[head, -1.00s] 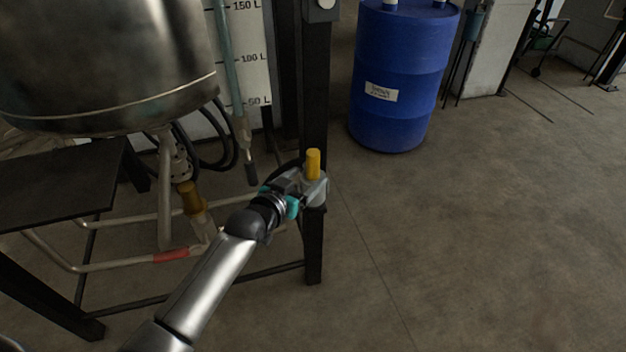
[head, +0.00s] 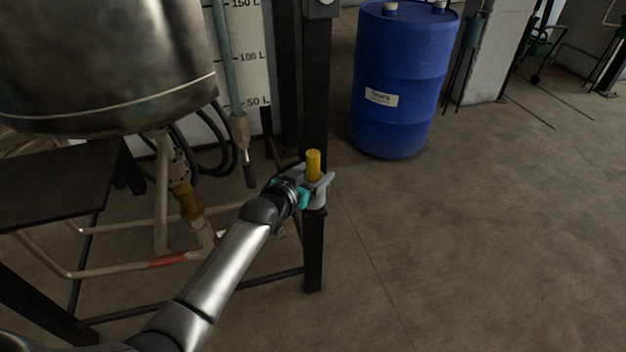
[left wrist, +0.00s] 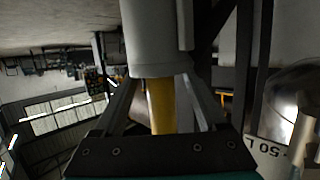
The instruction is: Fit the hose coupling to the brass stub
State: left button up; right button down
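A yellow cylinder (head: 313,165), which I take to be the hose coupling, stands upright in a light grey cup (head: 319,199) on a dark post. My left gripper (head: 318,181) is at it, with one finger on each side. In the left wrist view the yellow cylinder (left wrist: 161,106) lies between the fingers (left wrist: 160,110) with gaps showing, so the gripper looks open; the cup (left wrist: 155,40) is beyond it. A brass-coloured fitting (head: 188,202), likely the stub, hangs tilted under the steel tank (head: 105,65). My right gripper is not in view.
A dark tabletop (head: 55,185) is at the left. A blue drum (head: 400,80) stands behind the post.

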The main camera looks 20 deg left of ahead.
pick_arm(q)
jog(key=shift+s+f, duration=0.1)
jog(key=shift+f, duration=0.05)
grip_shut()
jog(key=shift+s+f, duration=0.1)
jog(key=shift+f, duration=0.15)
dwell(0.7)
jog(key=shift+r, duration=0.15)
